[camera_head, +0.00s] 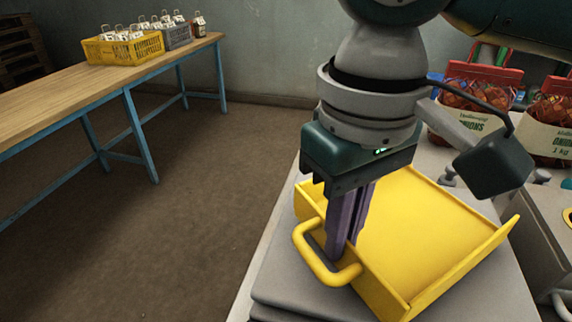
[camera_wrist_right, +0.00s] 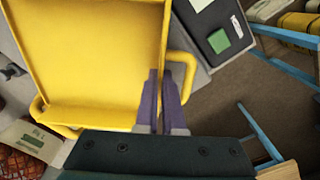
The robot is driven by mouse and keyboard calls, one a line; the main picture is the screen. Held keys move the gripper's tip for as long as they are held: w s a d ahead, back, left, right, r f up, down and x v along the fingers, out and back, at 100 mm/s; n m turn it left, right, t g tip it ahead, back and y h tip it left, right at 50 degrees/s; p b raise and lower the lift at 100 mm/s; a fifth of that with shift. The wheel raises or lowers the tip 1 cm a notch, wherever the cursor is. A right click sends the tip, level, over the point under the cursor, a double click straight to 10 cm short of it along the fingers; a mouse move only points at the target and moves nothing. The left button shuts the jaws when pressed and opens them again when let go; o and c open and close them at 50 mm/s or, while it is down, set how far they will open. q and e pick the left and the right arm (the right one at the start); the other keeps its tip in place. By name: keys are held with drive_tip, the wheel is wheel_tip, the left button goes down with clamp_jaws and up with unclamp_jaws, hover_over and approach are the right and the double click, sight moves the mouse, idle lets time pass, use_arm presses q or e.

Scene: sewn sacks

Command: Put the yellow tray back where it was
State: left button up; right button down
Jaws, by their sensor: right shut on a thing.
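The yellow tray (camera_head: 425,225) is a shallow open tray with low walls and a looped handle on its near left side. It lies on or just above a grey surface (camera_head: 275,275); I cannot tell if it touches. It looks empty. My right gripper (camera_head: 340,245) points down at the handle side, shut on the tray's handle or side wall there; the exact grip is partly hidden. In the right wrist view the tray (camera_wrist_right: 95,55) fills the upper left, with the fingers (camera_wrist_right: 160,115) at its edge. My left gripper is out of view.
Net bags of onions with white labels (camera_head: 470,125) stand behind the tray at right. Brown floor (camera_head: 190,200) lies open between.

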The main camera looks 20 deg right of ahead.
drive_tip(key=shift+f, duration=0.5)
drive_tip(key=shift+f, duration=0.1)
drive_tip(key=c, duration=1)
unclamp_jaws()
wheel_tip(320, 180, up, 12)
drive_tip(key=shift+r+p, duration=0.15)
drive_tip(key=shift+p, duration=0.45)
